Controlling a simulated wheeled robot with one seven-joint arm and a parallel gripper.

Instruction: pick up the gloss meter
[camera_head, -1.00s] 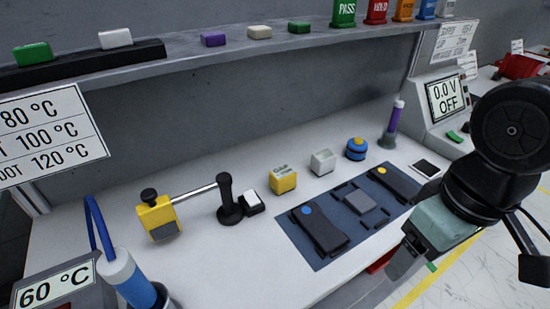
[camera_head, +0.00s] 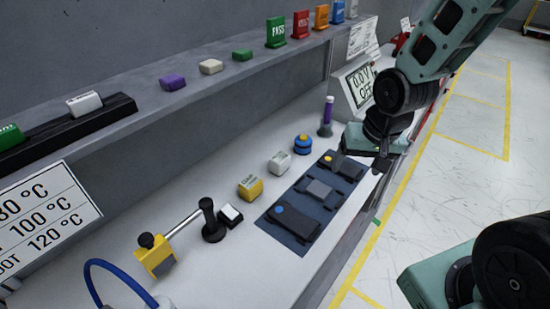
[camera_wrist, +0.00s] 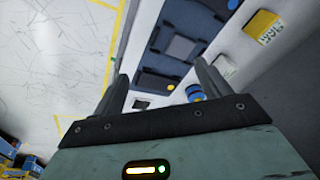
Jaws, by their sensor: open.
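No readable label marks out the gloss meter, so I cannot tell which item it is. A blue mat (camera_head: 268,226) holds a dark device with a blue dot (camera_head: 293,224), a grey block (camera_head: 319,189) and a dark device with a yellow dot (camera_head: 343,167). My gripper (camera_head: 383,160) is open and empty, above the bench's front edge, right of the yellow-dot device. In the wrist view, the gripper's fingers (camera_wrist: 159,74) frame the yellow-dot device (camera_wrist: 162,74), with the grey block (camera_wrist: 181,47) beyond it.
Behind the mat stand a yellow cube (camera_head: 250,189), a white cube (camera_head: 279,162), a blue round item (camera_head: 303,145) and a purple-topped stick (camera_head: 326,116). A yellow clamp-like tool (camera_head: 155,256) is at left. A shelf (camera_head: 195,88) runs above. Floor at right (camera_head: 460,190) is open.

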